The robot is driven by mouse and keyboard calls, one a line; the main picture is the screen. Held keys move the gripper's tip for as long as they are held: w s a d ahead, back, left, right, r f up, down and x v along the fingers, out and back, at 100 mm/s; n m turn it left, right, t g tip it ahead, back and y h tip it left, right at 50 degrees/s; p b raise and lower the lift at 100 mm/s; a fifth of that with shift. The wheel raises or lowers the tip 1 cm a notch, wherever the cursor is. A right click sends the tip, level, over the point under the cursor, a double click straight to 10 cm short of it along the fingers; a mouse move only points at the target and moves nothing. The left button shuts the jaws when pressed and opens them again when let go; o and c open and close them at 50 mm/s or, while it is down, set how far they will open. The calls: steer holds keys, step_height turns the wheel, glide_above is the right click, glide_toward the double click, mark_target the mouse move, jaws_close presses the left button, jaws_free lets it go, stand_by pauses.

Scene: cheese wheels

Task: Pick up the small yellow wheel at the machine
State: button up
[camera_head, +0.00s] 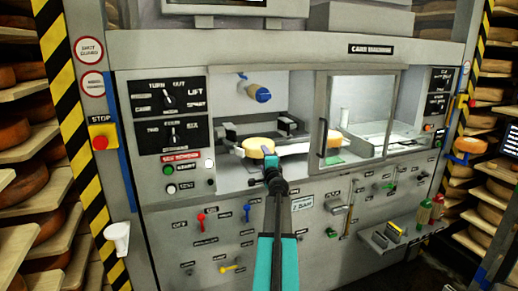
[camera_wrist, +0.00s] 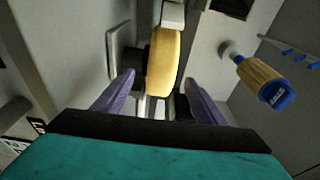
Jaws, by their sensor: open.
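The small yellow wheel (camera_head: 258,146) sits in the opening of the grey care machine (camera_head: 240,48), on the left part of its bed. In the wrist view the yellow wheel (camera_wrist: 164,64) shows edge-on, straight ahead between dark and grey machine parts. My gripper (camera_head: 271,165) reaches up to the opening, just in front of and below the wheel. In the wrist view its two purple fingers (camera_wrist: 158,95) are spread apart, with the wheel's near end showing in the gap between them. I cannot tell whether they touch it.
A wooden-handled, blue-capped tool (camera_head: 256,92) hangs above the wheel and shows at right in the wrist view (camera_wrist: 262,82). A glass door (camera_head: 359,112) stands right of the opening. Control panels, levers and a small shelf (camera_head: 394,236) line the front. Racks of cheese wheels flank the machine.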

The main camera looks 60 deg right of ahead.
mark_target(262, 154)
steer(key=shift+w, duration=0.1)
stand_by(0.3)
steer(key=shift+p+x, duration=0.55)
steer(key=shift+x, duration=0.9)
steer(key=shift+w+d+r, duration=0.1)
steer(key=shift+w+d, duration=0.2)
steer(key=shift+d, duration=0.2)
steer(key=shift+w+d+r, duration=0.1)
steer(key=shift+w+d, duration=0.25)
steer(key=shift+d, duration=0.15)
steer(key=c, duration=1.6)
jaws_close()
steer(key=shift+r+p, duration=0.25)
steer(key=shift+p, duration=0.1)
steer(key=shift+r+p, duration=1.05)
steer(key=shift+r, duration=3.8)
